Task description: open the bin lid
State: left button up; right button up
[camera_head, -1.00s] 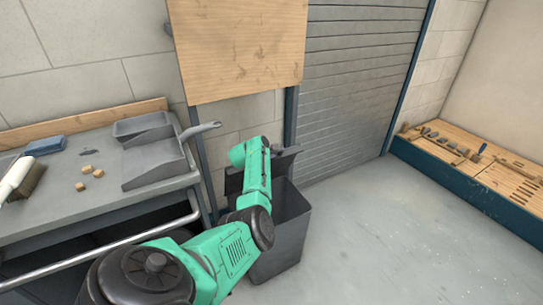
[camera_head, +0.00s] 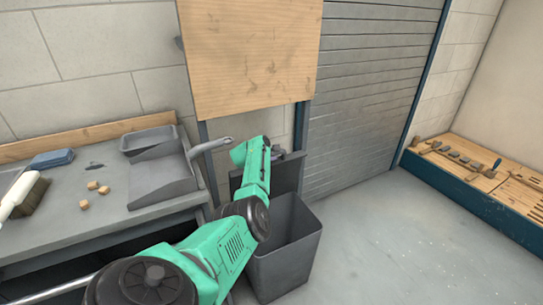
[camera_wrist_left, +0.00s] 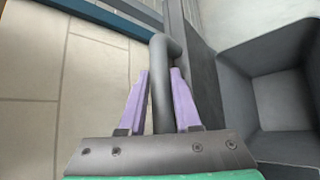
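The dark grey bin (camera_head: 287,265) stands on the floor right of the workbench, with its top opening showing. Its lid (camera_head: 288,177) is raised, standing roughly upright at the back of the bin near the wall, partly hidden by my arm. My left gripper (camera_head: 278,152) is at the lid's upper edge. In the left wrist view, the purple fingers of my left gripper (camera_wrist_left: 160,82) sit on both sides of the grey bar handle (camera_wrist_left: 161,105) and appear closed on it. The open bin (camera_wrist_left: 275,100) shows at the right there. My right gripper is out of view.
The grey workbench (camera_head: 70,225) at the left holds a dustpan (camera_head: 160,185), a brush (camera_head: 22,195), a blue block (camera_head: 52,158) and several small wooden cubes. A wooden board (camera_head: 250,60) hangs above the bin. The floor (camera_head: 400,240) to the right is clear.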

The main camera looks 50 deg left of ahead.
pick_arm(q)
jog(key=shift+o, duration=1.2)
jog(key=shift+r, duration=0.15)
jog(key=shift+s+d+r+p, duration=0.25)
jog(key=shift+s+r+p, duration=0.15)
jog(key=shift+s+p, duration=0.25)
jog(key=p+v, duration=0.2)
jog(key=v, duration=1.1)
jog(key=shift+f, duration=0.15)
